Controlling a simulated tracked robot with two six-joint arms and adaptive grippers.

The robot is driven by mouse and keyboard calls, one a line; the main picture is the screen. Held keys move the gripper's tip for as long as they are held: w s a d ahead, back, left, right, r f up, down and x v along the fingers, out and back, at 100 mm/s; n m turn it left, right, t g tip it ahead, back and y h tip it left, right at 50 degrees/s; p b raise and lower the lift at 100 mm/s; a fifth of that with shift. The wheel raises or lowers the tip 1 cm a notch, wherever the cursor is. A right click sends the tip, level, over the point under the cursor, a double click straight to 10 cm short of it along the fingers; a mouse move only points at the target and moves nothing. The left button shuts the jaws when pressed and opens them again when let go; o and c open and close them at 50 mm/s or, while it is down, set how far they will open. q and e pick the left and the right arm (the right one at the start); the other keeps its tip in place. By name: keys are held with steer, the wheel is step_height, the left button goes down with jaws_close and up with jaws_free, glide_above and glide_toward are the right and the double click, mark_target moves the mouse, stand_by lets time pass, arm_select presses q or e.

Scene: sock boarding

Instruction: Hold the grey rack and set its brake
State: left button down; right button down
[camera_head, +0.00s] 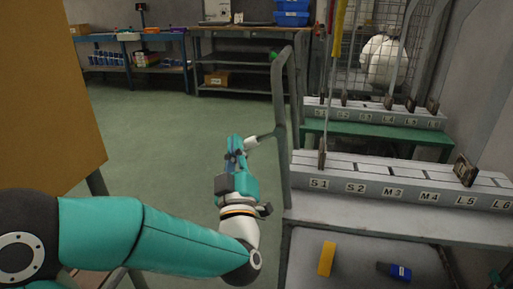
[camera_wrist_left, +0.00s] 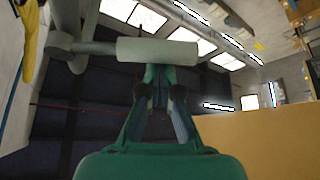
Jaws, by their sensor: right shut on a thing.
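The grey rack (camera_head: 283,110) is a tall tubular frame beside the labelled bench. A short pale cylinder (camera_head: 259,138) juts left from its post. It shows as a pale bar across the left wrist view (camera_wrist_left: 157,50). My left gripper (camera_head: 236,148) is at the cylinder's free end. In the left wrist view its two dark-padded fingers (camera_wrist_left: 160,93) have a gap between them and point at the bar, which overlaps their tips. I cannot tell whether they touch it. A green knob (camera_head: 274,56) tops the rack's post. My right gripper is not in view. I cannot make out the brake.
A bench (camera_head: 395,186) with labels S1 to L6 stands at the right. A yellow block (camera_head: 326,258) and a blue-black bottle (camera_head: 394,271) lie on the surface below it. A tan panel (camera_head: 45,100) stands at the left. The green floor (camera_head: 150,140) between is clear.

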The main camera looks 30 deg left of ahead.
arm_select(q)
step_height(320, 180, up, 10)
stand_by(0.4)
steer(key=shift+f, duration=0.1)
arm_select(e)
steer(key=c, duration=0.9)
jaws_free()
